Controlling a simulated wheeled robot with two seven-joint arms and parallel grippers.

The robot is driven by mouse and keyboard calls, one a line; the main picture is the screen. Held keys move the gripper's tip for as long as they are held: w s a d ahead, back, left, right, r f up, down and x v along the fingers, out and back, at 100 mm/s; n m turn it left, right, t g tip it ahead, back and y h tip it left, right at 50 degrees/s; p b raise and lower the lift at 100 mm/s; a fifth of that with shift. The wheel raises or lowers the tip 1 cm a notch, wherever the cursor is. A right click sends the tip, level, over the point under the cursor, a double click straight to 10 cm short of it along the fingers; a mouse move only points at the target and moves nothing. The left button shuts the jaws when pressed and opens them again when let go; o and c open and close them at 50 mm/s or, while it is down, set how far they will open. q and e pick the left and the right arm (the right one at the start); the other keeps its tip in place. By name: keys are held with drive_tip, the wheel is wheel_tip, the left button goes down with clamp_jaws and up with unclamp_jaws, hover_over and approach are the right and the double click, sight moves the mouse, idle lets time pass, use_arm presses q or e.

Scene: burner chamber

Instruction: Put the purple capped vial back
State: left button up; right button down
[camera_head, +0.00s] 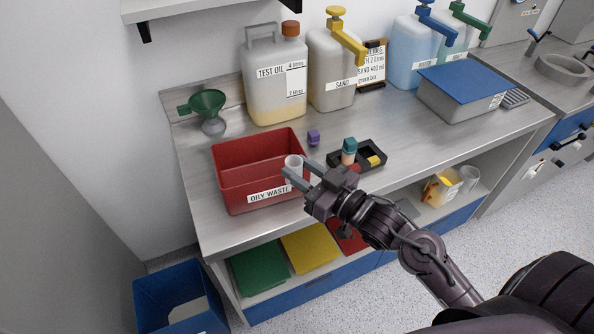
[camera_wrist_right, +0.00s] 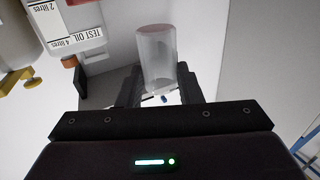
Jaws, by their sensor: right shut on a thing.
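A small purple cap (camera_head: 313,138) sits on the steel bench behind the red bin's right end; no vial shows under it. My right gripper (camera_head: 297,176) is shut on a clear, uncapped-looking vial (camera_head: 293,163) at the right front of the red OILY WASTE bin (camera_head: 225,160). In the right wrist view the translucent vial (camera_wrist_right: 156,65) is between the fingers, with a reddish end. A black rack (camera_head: 373,147) stands right of the bin, holding a teal-capped vial (camera_head: 349,150) and yellow and red items. My left gripper is not in view.
A TEST OIL jug (camera_head: 272,75), a SAND container (camera_head: 331,70) and a green funnel (camera_head: 207,106) line the back. A grey box with a blue lid (camera_head: 463,82) stands at the right. Bare bench lies between the rack and that box.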

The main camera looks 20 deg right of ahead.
drive_tip(key=m+h, duration=0.1)
drive_tip(key=h, duration=0.1)
drive_tip(key=m+t+h, duration=0.1)
drive_tip(key=h, duration=0.1)
drive_tip(key=shift+w+d+m+h, duration=0.1)
drive_tip(key=shift+d+m+h, duration=0.05)
drive_tip(key=shift+m+h, duration=0.2)
drive_tip(key=shift+d+r+m+t+h, duration=0.15)
drive_tip(key=shift+m+t+h, duration=0.25)
drive_tip(key=shift+m+h, duration=1)
drive_tip(key=shift+w+a+r+n, duration=0.1)
drive_tip(key=shift+a+r+n, duration=0.1)
drive_tip(key=shift+a+n, duration=0.1)
drive_tip(key=shift+a, duration=0.1)
